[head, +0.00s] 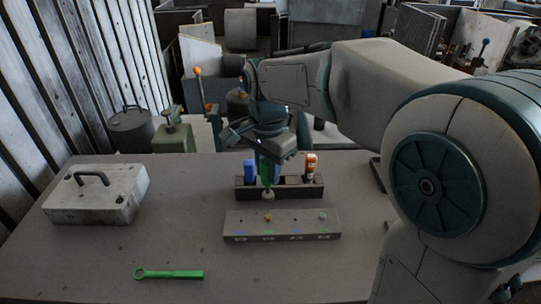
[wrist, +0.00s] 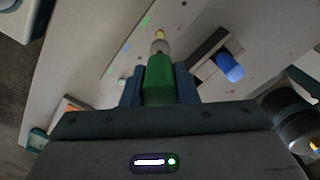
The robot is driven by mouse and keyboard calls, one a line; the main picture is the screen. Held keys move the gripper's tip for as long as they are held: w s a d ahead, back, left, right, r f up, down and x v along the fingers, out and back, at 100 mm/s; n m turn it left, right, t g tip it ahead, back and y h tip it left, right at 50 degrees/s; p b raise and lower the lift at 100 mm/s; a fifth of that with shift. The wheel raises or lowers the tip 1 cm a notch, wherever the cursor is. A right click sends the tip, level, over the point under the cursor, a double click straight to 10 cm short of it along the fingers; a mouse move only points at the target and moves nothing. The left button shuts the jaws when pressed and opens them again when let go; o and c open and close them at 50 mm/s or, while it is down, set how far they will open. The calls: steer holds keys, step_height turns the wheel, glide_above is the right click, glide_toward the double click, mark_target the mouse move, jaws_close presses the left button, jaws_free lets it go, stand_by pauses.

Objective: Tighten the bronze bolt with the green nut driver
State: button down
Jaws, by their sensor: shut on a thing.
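My gripper (head: 267,157) is shut on the green nut driver (head: 265,172), which points down with its pale metal socket at the bottom. In the wrist view the green handle (wrist: 158,80) sits between the two fingers. The bronze bolt (head: 267,217) stands on top of the grey block (head: 281,233), left of the block's middle. In the head view the socket is behind and above the bolt, with a gap between them. In the wrist view the bolt (wrist: 160,34) shows just beyond the socket tip, in line with it.
A dark rack (head: 300,191) behind the block holds a blue-handled driver (head: 249,171) and an orange one (head: 311,162). A pale bolt (head: 322,216) is on the block's right. A green wrench (head: 170,274) lies at the front left, a metal box (head: 120,195) at the left.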

mark_target(268, 193)
steer(key=shift+f+b, duration=2.25)
steer(key=shift+f, duration=0.65)
steer(key=shift+f, duration=0.1)
steer(key=shift+f, duration=0.2)
